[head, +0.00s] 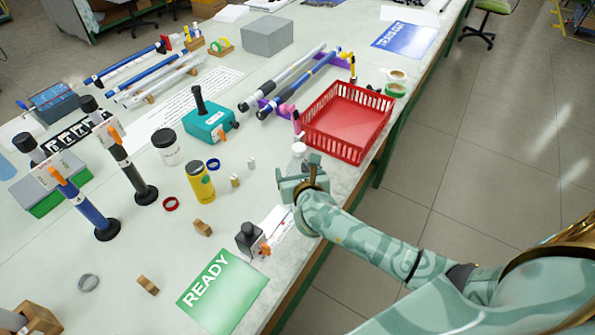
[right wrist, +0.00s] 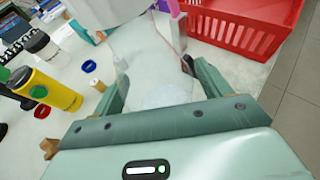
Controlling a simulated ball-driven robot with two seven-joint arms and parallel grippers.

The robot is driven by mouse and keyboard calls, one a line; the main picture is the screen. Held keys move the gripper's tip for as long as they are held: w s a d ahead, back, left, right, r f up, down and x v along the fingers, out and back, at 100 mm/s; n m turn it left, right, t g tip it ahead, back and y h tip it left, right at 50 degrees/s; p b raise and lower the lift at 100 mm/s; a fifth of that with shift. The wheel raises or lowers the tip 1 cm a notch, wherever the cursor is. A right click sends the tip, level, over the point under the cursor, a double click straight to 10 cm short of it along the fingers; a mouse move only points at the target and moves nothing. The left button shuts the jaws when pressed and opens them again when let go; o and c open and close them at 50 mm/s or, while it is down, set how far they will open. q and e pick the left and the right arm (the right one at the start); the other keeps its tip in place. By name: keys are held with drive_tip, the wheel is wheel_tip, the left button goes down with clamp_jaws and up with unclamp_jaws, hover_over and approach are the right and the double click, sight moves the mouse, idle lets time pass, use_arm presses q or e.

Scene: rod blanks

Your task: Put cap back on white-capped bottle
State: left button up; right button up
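The white-capped bottle (right wrist: 155,65) has a pale translucent body. It stands between the fingers of my right gripper (right wrist: 150,80), which look closed against both its sides. In the right wrist view a broad white cap-like part (right wrist: 100,10) shows at the top edge, cut off by the frame. In the head view the white top (head: 299,149) shows just above my right gripper (head: 303,172), near the table's right edge; the gripper hides most of the body. I cannot tell whether the cap is seated. My left gripper is not in view.
A red basket (head: 347,122) stands just behind the bottle. A dark stamp-like block (head: 249,240) and green READY sheet (head: 222,292) lie in front.

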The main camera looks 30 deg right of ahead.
drive_tip(key=shift+r, duration=0.3)
drive_tip(key=p+v, duration=0.2)
drive_tip(key=v, duration=1)
drive_tip(key=shift+f, duration=0.15)
